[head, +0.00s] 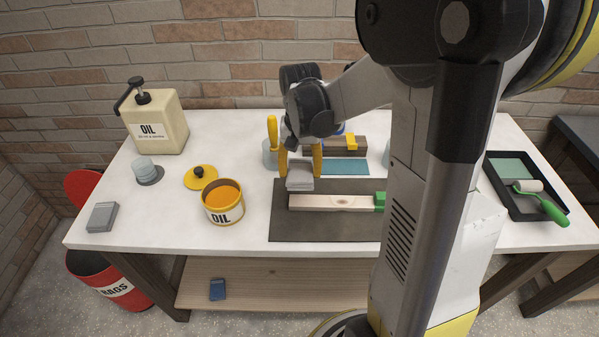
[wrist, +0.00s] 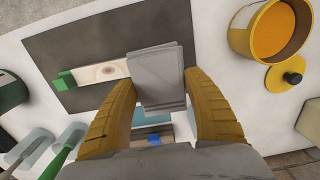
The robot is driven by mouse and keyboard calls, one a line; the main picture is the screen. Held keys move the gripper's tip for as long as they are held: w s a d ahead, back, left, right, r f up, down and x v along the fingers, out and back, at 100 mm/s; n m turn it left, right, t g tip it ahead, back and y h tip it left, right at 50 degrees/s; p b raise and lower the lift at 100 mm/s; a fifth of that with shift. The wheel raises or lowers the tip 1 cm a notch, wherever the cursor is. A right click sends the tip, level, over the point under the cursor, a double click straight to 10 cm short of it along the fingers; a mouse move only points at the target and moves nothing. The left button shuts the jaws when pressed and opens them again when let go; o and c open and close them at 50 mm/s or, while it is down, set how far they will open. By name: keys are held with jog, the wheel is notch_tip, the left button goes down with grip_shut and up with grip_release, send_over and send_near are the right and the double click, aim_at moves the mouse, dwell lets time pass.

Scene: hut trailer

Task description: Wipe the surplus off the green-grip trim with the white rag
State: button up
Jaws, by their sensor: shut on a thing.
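The trim is a pale wooden strip (head: 335,202) with a green grip (head: 380,201) at its right end. It lies on a dark mat (head: 290,228) and has a rounded mark on its face. In the wrist view the trim (wrist: 110,71) has its green grip (wrist: 66,79) at the left. My gripper (head: 300,172) is shut on a folded pale rag (head: 300,183), which looks light grey-white. In the wrist view the rag (wrist: 158,75) sits between both yellow fingers and hides the trim's plain end. I cannot tell whether it touches the trim.
An open oil tin (head: 223,208), its yellow lid (head: 200,177) and a grey folded cloth (head: 102,216) are left of the mat. An oil can (head: 158,128) stands behind them. A roller tray (head: 515,205) lies at right. A red rag bin (head: 105,275) stands on the floor.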

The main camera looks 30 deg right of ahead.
aim_at(300, 200)
jog(key=shift+s+d+f, duration=0.15)
jog(key=shift+d+f, duration=0.05)
jog(key=shift+d, duration=0.05)
jog(key=shift+a+f+b, duration=0.1)
jog(key=shift+f+b, duration=0.2)
jog(key=shift+b, duration=0.1)
jog(key=f+b, duration=0.3)
jog(key=f, duration=0.1)
jog(key=f+b, duration=0.3)
jog(key=f, duration=0.1)
jog(key=shift+w+a, duration=0.2)
jog(key=shift+f, duration=0.1)
